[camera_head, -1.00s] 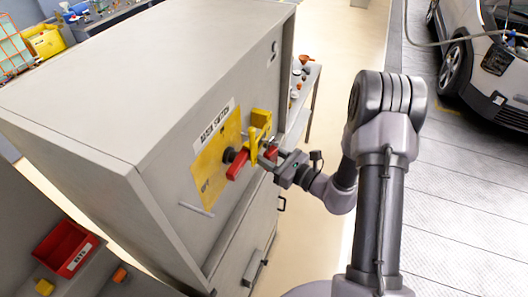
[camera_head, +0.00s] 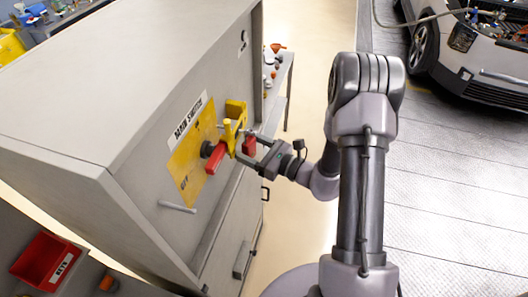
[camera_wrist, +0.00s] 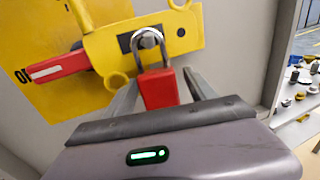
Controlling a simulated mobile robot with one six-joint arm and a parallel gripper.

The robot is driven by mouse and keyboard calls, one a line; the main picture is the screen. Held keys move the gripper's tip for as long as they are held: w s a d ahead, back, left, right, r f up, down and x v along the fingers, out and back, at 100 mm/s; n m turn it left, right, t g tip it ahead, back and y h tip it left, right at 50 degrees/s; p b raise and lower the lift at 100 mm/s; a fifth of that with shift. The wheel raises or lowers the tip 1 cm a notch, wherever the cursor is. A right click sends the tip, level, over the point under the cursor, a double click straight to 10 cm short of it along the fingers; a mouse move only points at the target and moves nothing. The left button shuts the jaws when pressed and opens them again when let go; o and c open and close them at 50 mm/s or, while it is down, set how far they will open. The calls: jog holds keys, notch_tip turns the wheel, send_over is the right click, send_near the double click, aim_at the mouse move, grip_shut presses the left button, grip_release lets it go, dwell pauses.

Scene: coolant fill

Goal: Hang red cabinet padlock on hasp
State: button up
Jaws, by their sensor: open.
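The red padlock (camera_wrist: 160,88) hangs upright, with its silver shackle looped at the metal ring on the yellow hasp (camera_wrist: 108,48). It also shows in the head view (camera_head: 250,146), just right of the hasp. The red switch handle (camera_wrist: 60,66) sticks out left of the hasp over the yellow plate (camera_head: 187,167). My gripper (camera_wrist: 161,84) is open, with one finger on each side of the padlock body and gaps visible beside it. The shackle's far side is partly hidden.
The grey cabinet (camera_head: 140,80) fills the left, with a bar handle (camera_head: 178,207) below the plate. A red bin (camera_head: 46,262) stands at lower left. A side table (camera_head: 279,90) with small items is behind the cabinet. A car (camera_head: 470,60) stands at upper right.

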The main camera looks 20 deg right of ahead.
jog(key=b+v, duration=0.2)
jog(key=v, duration=1.4)
jog(key=s+a+f+n+g+b, duration=0.4)
jog(key=a+n+g+b, duration=0.2)
jog(key=a+n+b, duration=0.15)
jog(key=s+a+f+n+g+b, duration=0.3)
jog(key=s+a+n+g+b, duration=0.25)
jog(key=a+n+b, duration=0.2)
jog(key=s+d+f+n+t+h+b, duration=0.1)
jog(key=s+f+n+t+h+b, duration=0.2)
jog(key=n+h+b, duration=0.5)
jog(key=shift+s+d+f+n+h+b, duration=0.4)
jog(key=shift+s+f+h+b, duration=0.45)
jog(key=shift+b, duration=1)
jog(key=shift+w+f, duration=0.2)
jog(key=shift+w, duration=0.05)
